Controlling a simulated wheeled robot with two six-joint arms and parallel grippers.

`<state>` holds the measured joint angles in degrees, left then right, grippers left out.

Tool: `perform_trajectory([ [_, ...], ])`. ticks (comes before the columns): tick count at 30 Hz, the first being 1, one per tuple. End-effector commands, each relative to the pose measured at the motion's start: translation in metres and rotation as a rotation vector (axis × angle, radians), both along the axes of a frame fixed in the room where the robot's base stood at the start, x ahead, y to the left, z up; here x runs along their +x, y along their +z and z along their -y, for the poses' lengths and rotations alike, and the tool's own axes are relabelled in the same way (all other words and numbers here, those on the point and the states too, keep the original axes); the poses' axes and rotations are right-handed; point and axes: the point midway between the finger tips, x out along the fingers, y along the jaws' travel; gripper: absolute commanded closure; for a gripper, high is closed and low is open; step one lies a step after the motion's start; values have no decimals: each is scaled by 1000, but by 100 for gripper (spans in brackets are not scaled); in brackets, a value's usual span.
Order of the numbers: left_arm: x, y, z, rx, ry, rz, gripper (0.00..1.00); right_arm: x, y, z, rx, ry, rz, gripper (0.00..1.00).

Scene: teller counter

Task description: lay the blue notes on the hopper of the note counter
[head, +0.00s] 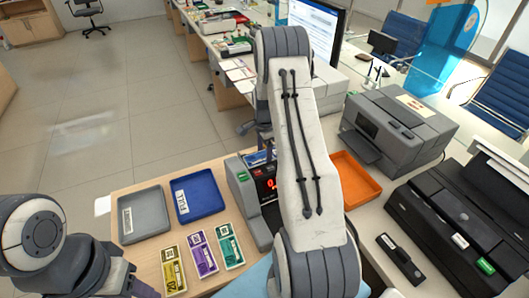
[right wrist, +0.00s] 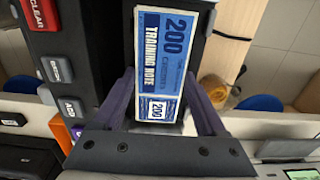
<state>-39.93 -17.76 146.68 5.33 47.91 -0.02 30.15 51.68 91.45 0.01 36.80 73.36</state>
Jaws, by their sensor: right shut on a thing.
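The note counter (head: 243,195) stands at the middle of the desk, grey with a red lit display, partly hidden by my right arm. The blue notes (right wrist: 165,50), marked 200 and "training note", lie lengthwise between the fingers of my right gripper (right wrist: 160,78), which is shut on them. In the right wrist view they are over a dark part of the counter, beside its buttons (right wrist: 60,69); I cannot tell if they touch it. In the head view a bit of blue (head: 258,157) shows above the display. My left gripper (head: 140,287) is barely in view at the bottom left.
A grey tray (head: 127,237) and a blue tray (head: 200,200) lie left of the counter. Yellow (head: 172,270), purple (head: 202,254) and green notes (head: 229,246) lie in front. An orange tray (head: 358,178), a printer (head: 365,128) and a black machine (head: 430,205) stand right.

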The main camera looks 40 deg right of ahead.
Motion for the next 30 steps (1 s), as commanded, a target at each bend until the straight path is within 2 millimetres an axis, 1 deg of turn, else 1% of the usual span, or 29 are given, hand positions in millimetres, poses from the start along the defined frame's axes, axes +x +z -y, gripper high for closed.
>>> perform_trajectory([
  [4, 0, -3, 0, 0, 0, 0, 50, 0, -4, 0, 0, 0, 0, 81],
  [5, 0, -3, 0, 0, 0, 0, 50, 0, -4, 0, 0, 0, 0, 22],
  [6, 0, -2, 0, 0, 0, 0, 50, 0, -3, 0, 0, 0, 0, 7],
  [7, 0, -2, 0, 0, 0, 0, 50, 0, -3, 0, 0, 0, 0, 0],
  [14, 0, -1, 0, 0, 0, 0, 50, 0, -2, 0, 0, 0, 0, 0],
  [16, 0, 1, 0, 0, 0, 0, 50, 0, 2, 0, 0, 0, 1, 0],
  [19, 0, -4, 0, 0, 0, 0, 50, 1, 10, 1, -2, 0, 4, 0],
  [23, 0, -11, 0, 0, 0, 0, 50, 2, 34, 1, -4, 0, 6, 0],
  [30, 0, -22, 0, 0, 0, 0, 50, 1, 86, 1, -3, 0, 4, 0],
])
